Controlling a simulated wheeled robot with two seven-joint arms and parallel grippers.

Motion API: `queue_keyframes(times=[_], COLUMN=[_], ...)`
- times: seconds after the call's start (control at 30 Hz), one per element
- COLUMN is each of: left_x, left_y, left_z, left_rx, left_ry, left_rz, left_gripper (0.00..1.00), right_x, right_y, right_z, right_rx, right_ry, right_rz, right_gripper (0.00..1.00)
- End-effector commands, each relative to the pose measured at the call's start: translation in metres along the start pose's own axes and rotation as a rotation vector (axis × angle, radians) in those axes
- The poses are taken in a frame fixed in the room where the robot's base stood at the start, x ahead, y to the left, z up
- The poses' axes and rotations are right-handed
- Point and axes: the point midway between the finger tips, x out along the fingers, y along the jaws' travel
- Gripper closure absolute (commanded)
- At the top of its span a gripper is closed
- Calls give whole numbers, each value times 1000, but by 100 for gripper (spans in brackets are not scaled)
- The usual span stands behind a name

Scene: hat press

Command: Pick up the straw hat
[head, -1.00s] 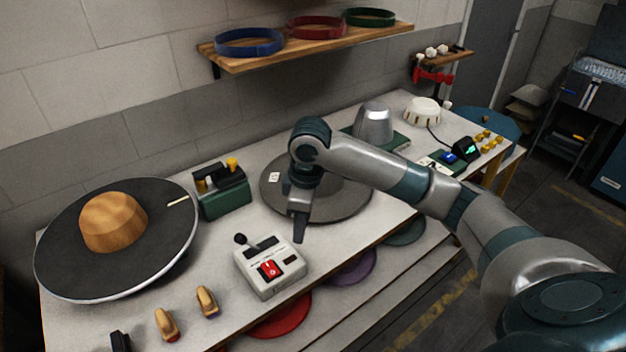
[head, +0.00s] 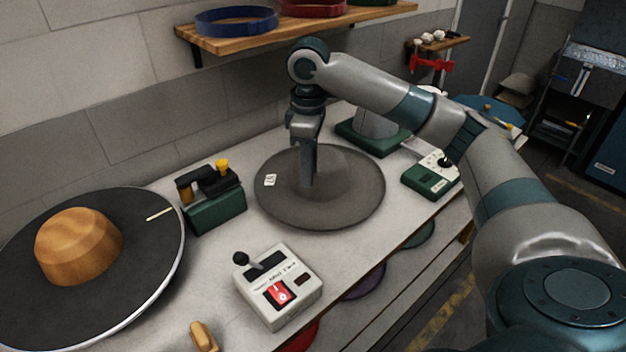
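A wide-brimmed grey-brown hat (head: 350,205) with a small white tag lies on the worktable in the middle of the head view. It looks smooth and dark, and no pale straw hat shows clearly. My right gripper (head: 308,182) points down at the hat's crown, with its finger in front of the crown. The fingers are seen nearly edge-on, so I cannot tell their opening or whether they touch the hat. My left gripper is out of view.
A wooden crown-shaped block (head: 80,245) stands on a large dark disc (head: 130,275) at left. A green box with a black top (head: 212,210), a white control box with a red switch (head: 278,288) and a green-and-white device (head: 432,177) surround the hat. A shelf (head: 300,33) hangs above.

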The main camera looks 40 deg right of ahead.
Motion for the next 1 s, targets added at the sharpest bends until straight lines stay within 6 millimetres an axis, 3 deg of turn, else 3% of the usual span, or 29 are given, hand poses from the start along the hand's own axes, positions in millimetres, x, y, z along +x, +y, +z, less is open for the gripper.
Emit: queue_keyframes(times=[0.37, 0.53, 1.0], left_x=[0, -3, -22], left_y=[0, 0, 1], left_z=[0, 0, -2], left_rx=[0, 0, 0], left_ry=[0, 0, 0], left_rz=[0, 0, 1], left_gripper=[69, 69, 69], right_x=[0, 10, 86], right_y=[0, 0, -1], right_z=[0, 1, 1], right_rx=[1, 1, 1], right_ry=[-1, -3, -4], right_rz=[-1, -3, -3], right_gripper=[71, 71, 71])
